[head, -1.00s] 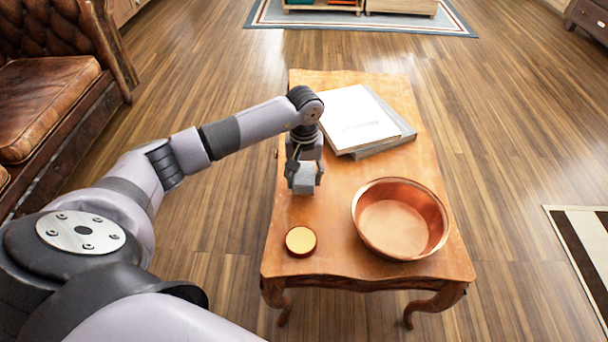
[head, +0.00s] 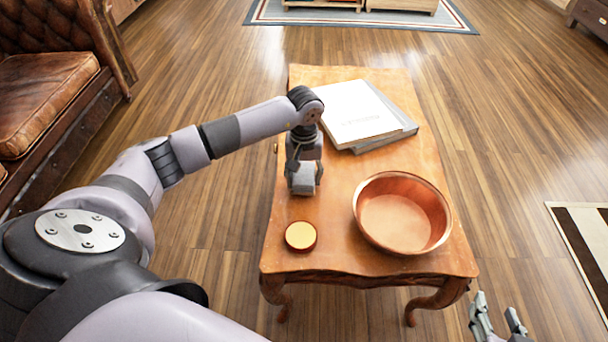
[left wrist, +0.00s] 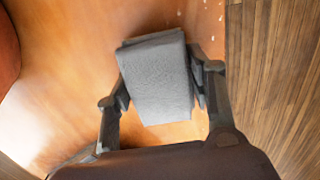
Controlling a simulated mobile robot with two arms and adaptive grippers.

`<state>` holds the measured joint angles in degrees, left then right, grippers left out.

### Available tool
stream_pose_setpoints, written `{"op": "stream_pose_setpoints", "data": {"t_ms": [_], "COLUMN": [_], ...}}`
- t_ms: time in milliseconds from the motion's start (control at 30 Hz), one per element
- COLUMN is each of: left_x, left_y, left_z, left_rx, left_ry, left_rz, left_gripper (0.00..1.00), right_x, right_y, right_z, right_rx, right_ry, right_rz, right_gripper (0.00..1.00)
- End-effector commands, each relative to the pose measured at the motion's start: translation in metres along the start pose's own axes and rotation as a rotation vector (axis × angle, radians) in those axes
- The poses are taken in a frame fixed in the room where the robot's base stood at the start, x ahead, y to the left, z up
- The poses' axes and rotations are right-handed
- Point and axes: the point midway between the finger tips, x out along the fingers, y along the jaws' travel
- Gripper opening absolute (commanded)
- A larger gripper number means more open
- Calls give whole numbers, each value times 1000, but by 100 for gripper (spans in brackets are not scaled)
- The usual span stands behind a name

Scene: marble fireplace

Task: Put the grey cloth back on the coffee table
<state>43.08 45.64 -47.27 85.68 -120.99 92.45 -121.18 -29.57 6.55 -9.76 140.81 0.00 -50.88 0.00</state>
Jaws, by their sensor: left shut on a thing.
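The grey cloth (head: 303,178) is a small folded block between the fingers of my left gripper (head: 304,184), over the left side of the wooden coffee table (head: 330,230). In the left wrist view the cloth (left wrist: 158,80) sits between both fingers, with the tabletop (left wrist: 70,60) behind it. My left gripper is shut on it. I cannot tell whether the cloth touches the tabletop. My right gripper (head: 498,318) shows at the lower right edge, beside the table, with its fingers apart and nothing between them.
A copper bowl (head: 402,222) stands at the table's front right. A round gold-topped tin (head: 301,236) is at the front left. Books (head: 360,115) lie stacked at the back. A brown leather sofa (head: 45,95) is at the left. Tabletop between cloth and bowl is clear.

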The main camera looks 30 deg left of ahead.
Motion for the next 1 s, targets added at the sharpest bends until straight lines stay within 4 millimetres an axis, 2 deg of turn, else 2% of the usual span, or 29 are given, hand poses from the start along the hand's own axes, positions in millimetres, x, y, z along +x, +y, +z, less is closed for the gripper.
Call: {"op": "stream_pose_setpoints", "data": {"t_ms": [367,400,733,1000], "left_x": [1,1,1,1], "left_y": [0,0,0,0], "left_z": [0,0,0,0], "left_rx": [0,0,0,0], "left_ry": [0,0,0,0], "left_rz": [0,0,0,0], "left_gripper": [27,51,73,73], "right_x": [1,1,1,1], "right_y": [0,0,0,0], "right_z": [-4,-4,-3,-3], "right_rx": [0,0,0,0], "right_ry": [18,18,17,17], "right_rz": [-1,-1,-1,-1], "right_gripper": [40,40,40,40]}}
